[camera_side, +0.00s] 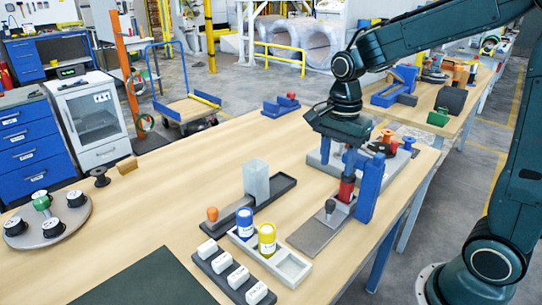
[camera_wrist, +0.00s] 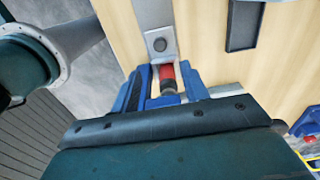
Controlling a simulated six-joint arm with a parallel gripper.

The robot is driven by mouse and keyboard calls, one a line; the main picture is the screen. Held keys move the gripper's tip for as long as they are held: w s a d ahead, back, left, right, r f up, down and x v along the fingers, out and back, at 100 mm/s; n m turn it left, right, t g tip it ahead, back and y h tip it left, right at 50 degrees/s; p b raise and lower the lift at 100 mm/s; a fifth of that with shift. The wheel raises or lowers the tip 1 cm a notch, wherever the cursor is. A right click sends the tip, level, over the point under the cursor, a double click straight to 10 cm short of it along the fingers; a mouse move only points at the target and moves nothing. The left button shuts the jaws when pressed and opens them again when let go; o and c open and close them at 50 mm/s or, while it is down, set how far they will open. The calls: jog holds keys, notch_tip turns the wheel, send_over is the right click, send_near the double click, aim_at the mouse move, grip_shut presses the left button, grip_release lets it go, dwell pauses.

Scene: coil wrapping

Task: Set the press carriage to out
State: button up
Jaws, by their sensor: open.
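A red cylinder with a dark collar (camera_side: 346,190) stands behind the knob; in the wrist view this red cylinder (camera_wrist: 167,77) shows between the jaws. My gripper (camera_wrist: 166,73) is open, low over the press. No grip on the knob is visible.
A dark rail holding white blocks (camera_side: 235,275) and a dark tray with a clear block (camera_side: 257,180) lie further left.

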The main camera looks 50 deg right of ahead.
aim_at(331, 201)
notch_tip(331, 201, down, 12)
jog(key=shift+f, duration=0.15)
dwell(0.5)
grip_shut()
